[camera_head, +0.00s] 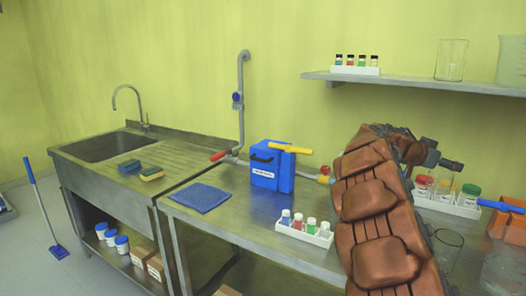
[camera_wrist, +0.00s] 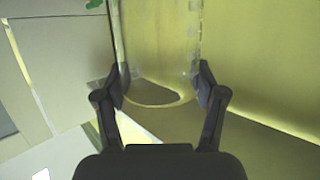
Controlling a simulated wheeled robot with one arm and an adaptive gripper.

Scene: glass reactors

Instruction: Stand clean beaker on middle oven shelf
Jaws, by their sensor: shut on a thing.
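In the wrist view, my gripper (camera_wrist: 161,85) is shut on a clear glass beaker (camera_wrist: 158,50), with one finger on each side. The beaker's rounded end shows between the fingers and its far part is cut off by the top of the picture. It looks empty. In the head view, my gripper (camera_head: 447,163) is at the end of my brown padded arm, over the right of the bench near a white vial rack. The held beaker is hard to make out there. I cannot make out an oven in either view.
A glass beaker (camera_head: 445,250) stands beside my arm on the bench (camera_head: 240,222). Two vial racks (camera_head: 304,231) (camera_head: 448,203), a blue container (camera_head: 265,166) and a blue cloth (camera_head: 200,197) are also there. The wall shelf (camera_head: 420,84) carries glassware. A sink (camera_head: 100,147) is left.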

